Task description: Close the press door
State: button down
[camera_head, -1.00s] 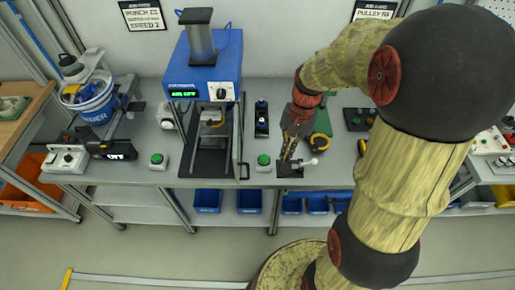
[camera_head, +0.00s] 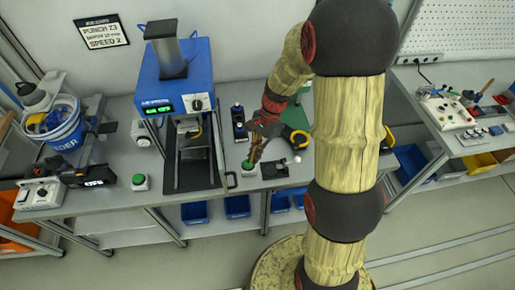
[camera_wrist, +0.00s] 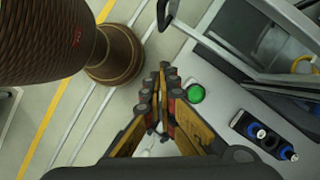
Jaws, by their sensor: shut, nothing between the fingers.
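The blue press (camera_head: 177,78) stands on the workbench, left of my gripper, with a lit green display. Its clear-paned door (camera_head: 221,145) appears swung out toward the bench front on the press's right side. The dark door handle (camera_head: 231,180) is at the door's front edge. In the wrist view the door frame (camera_wrist: 222,48) crosses the upper right, and the handle (camera_wrist: 165,14) is at the top. My gripper (camera_head: 250,163) is shut and empty, pointing down, right of the door and apart from it. It also shows in the wrist view (camera_wrist: 164,68).
A green button (camera_head: 247,165) is close beside my fingertips, also in the wrist view (camera_wrist: 195,93). A white-knobbed lever (camera_head: 275,169) is to the right. A blue bucket (camera_head: 62,120) is far left.

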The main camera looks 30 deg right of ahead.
jog(key=s+a+f, duration=0.1)
jog(key=a+f, duration=0.2)
jog(key=a, duration=0.2)
jog(key=shift+s, duration=0.3)
